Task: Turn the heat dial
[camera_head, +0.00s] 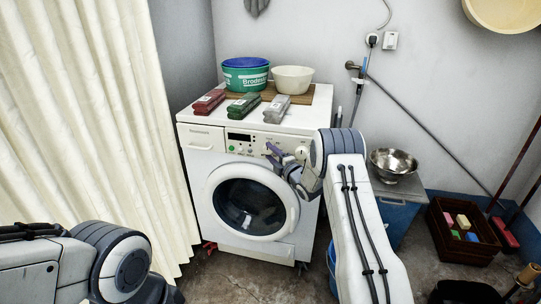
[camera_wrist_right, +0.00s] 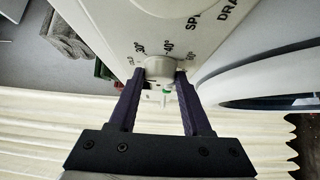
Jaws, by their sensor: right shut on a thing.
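The white washing machine (camera_head: 200,160) stands against the wall, with its control panel along the top of its front. The heat dial (camera_wrist_right: 159,65) is a small pale round knob on the panel, with temperature marks such as 30°, 40° and 60° printed around it. My right gripper (camera_wrist_right: 161,75) is shut on the dial, one dark purple finger on each side of it. In the head view the right gripper (camera_head: 273,154) is at the panel, and it hides the dial there. Part of my left arm shows at the lower left; its gripper is out of view.
The round door (camera_head: 251,209) is closed below the panel. On top stand a green and blue tub (camera_head: 246,79), a cream bowl (camera_head: 292,82) and several boxed bars. A metal bowl (camera_head: 393,162) and a crate (camera_head: 462,249) are to the right. A curtain (camera_head: 85,120) hangs left.

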